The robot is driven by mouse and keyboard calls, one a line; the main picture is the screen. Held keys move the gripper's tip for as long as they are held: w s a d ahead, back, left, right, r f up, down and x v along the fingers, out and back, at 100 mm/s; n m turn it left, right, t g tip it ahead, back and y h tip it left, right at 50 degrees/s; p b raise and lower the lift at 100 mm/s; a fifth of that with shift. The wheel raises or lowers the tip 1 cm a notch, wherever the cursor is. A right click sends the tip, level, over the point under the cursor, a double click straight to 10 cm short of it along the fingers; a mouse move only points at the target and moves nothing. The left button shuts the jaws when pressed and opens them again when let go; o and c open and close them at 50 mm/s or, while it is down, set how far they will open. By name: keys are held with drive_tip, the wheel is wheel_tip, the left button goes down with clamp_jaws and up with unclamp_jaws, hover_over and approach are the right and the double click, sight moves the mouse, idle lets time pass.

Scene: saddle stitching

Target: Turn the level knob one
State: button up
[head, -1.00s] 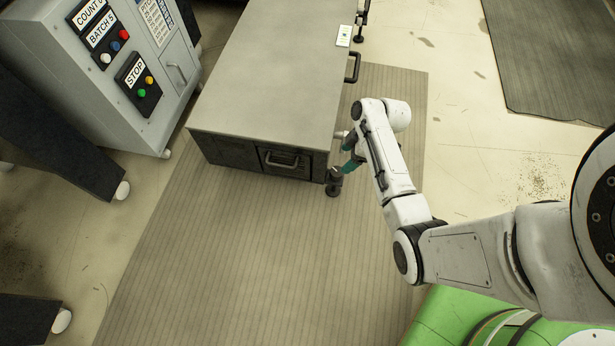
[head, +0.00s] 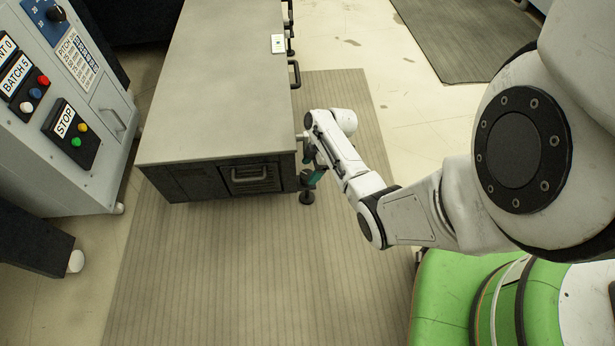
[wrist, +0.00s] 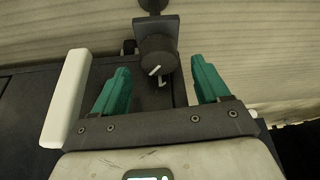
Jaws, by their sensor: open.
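In the wrist view, a dark round knob (wrist: 158,57) with a white pointer mark sits on a dark square plate (wrist: 155,27). A partly visible white mark lies just below it. My gripper (wrist: 160,72) is open, with one teal finger to the left of the knob and one to the right, gaps on both sides. The picture does not show how far the fingertips are from the knob in depth. In the head view, my gripper (head: 315,178) is at the near right corner of the grey-topped bench (head: 220,80), and the knob is not clearly visible there.
A grey control cabinet (head: 95,100) with buttons, a STOP panel (head: 70,135) and a blue-scaled dial (head: 55,13) stands left. The bench has a drawer handle (head: 250,173) and side handles (head: 294,74). The ribbed mat (head: 240,270) in front is clear.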

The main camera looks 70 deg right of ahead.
sight(307, 177)
drive_tip(key=shift+b+x, duration=0.55)
drive_tip(key=shift+x, duration=0.8)
drive_tip(key=c, duration=1)
drive_tip(key=shift+r+m+p, duration=0.2)
drive_tip(key=shift+m+p, duration=0.3)
drive_tip(key=shift+p, duration=0.2)
drive_tip(key=shift+c, duration=0.2)
drive_tip(key=shift+f+m, duration=0.2)
drive_tip(key=shift+m, duration=0.1)
